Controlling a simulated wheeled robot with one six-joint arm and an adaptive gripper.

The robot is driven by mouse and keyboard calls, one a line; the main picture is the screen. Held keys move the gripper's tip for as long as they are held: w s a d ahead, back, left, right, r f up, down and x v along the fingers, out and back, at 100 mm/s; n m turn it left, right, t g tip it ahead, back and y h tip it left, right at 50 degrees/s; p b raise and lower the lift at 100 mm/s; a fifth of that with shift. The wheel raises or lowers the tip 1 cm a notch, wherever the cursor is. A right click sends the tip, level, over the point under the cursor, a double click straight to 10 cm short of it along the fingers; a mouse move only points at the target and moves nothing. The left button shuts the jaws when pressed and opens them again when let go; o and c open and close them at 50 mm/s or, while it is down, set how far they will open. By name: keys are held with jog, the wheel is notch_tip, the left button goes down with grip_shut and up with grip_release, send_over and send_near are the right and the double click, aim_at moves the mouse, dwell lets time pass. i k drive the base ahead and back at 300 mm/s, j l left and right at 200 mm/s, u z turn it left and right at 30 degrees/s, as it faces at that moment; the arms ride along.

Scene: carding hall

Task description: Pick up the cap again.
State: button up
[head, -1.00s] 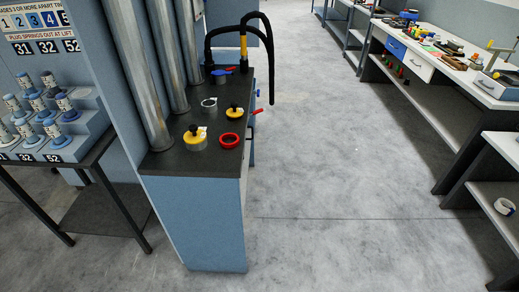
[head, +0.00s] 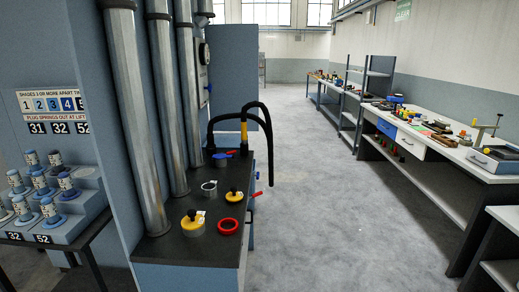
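Two yellow caps with black knobs are on the dark top of a blue cabinet (head: 176,249). The nearer yellow cap (head: 193,224) sits on a grey round base at the front, with a small white tag. The farther yellow cap (head: 234,195) is behind it to the right, also with a white tag. A red ring (head: 228,227) lies to the right of the nearer cap. An open grey ring (head: 209,188) stands behind. I cannot tell which cap the task means. My gripper is not in view.
Vertical metal pipes (head: 122,110) rise along the cabinet's left side. Black hoses (head: 266,140) arch over its back. A stepped rack of bobbins (head: 85,205) stands at left. A long cluttered workbench (head: 430,165) runs along the right. The grey floor (head: 320,200) between is clear.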

aim_at(235, 196)
jog(key=i+l+u, duration=0.55)
jog(key=i+l, duration=0.15)
